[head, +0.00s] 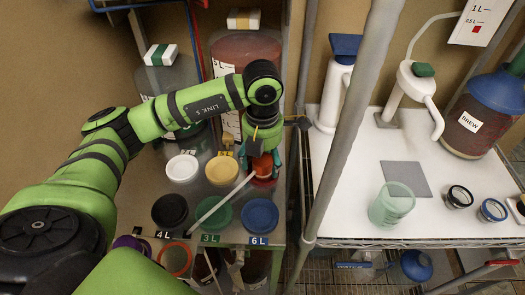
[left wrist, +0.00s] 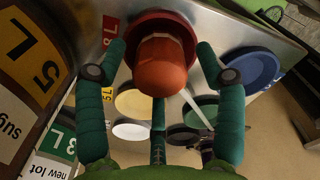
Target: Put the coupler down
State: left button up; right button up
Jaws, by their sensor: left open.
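The coupler (head: 262,166) looks like an orange-red rounded cylinder. It stands on a red round lid (left wrist: 135,29) on the shelf, and it shows large in the left wrist view (left wrist: 160,66). A white tube (head: 222,197) runs near it towards the front left; the joint between them is unclear. My left gripper (left wrist: 161,50) is open, its green fingers spread on both sides of the coupler with gaps visible. In the head view the gripper is above the coupler and partly hides it and the red lid. My right gripper is out of view.
White (head: 182,168), yellow (head: 222,170), black (head: 170,211), green (head: 214,213) and blue (head: 261,215) round lids surround the spot. Large jars stand behind. A grey post (head: 345,120) rises at right, before a white table (head: 340,175) with a clear green cup (head: 392,205).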

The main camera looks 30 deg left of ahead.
aim_at(263, 159)
pick_arm(q)
notch_tip(263, 159, up, 8)
jog(key=shift+f+b, duration=0.25)
jog(key=shift+b, duration=0.9)
notch_tip(263, 159, up, 5)
jog(key=shift+f, duration=0.1)
jog(key=shift+d, duration=0.15)
